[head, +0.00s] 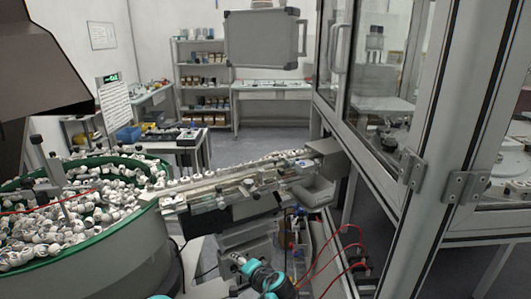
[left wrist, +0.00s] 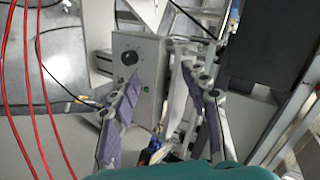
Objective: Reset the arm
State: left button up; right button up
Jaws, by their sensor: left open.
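My left gripper (head: 238,259) shows low in the middle of the head view, at the end of my grey and teal arm (head: 268,281). It is in front of the feeder's conveyor and lower than its track. In the left wrist view the two purple-padded fingers of my left gripper (left wrist: 161,72) are spread apart with nothing held between them. A grey control box (left wrist: 137,75) with a black knob is behind the fingers there. My right gripper is in neither view.
A round green-rimmed bowl (head: 140,222) full of white caps stands at left. A conveyor track (head: 215,190) runs from it toward the glass-walled metal cabinet (head: 395,130) at right. Red hoses (head: 325,262) hang near my left arm. Open floor (head: 262,140) lies behind.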

pick_arm(q)
jog(key=s+a+r+n+g+h, duration=0.1)
jog(key=s+a+n+h, duration=0.1)
jog(key=s, duration=0.7)
jog(key=s+a+r+n+g+h, duration=0.1)
jog(key=s+a+r+n+h, duration=0.1)
jog(key=s, duration=0.8)
jog(key=s+a+r+n+h, duration=0.2)
jog(key=s+a+n, duration=0.2)
jog(key=s, duration=0.5)
jog(key=shift+s+a+g+h, duration=0.2)
jog(key=shift+a+g+h, duration=0.2)
jog(key=shift+a, duration=0.3)
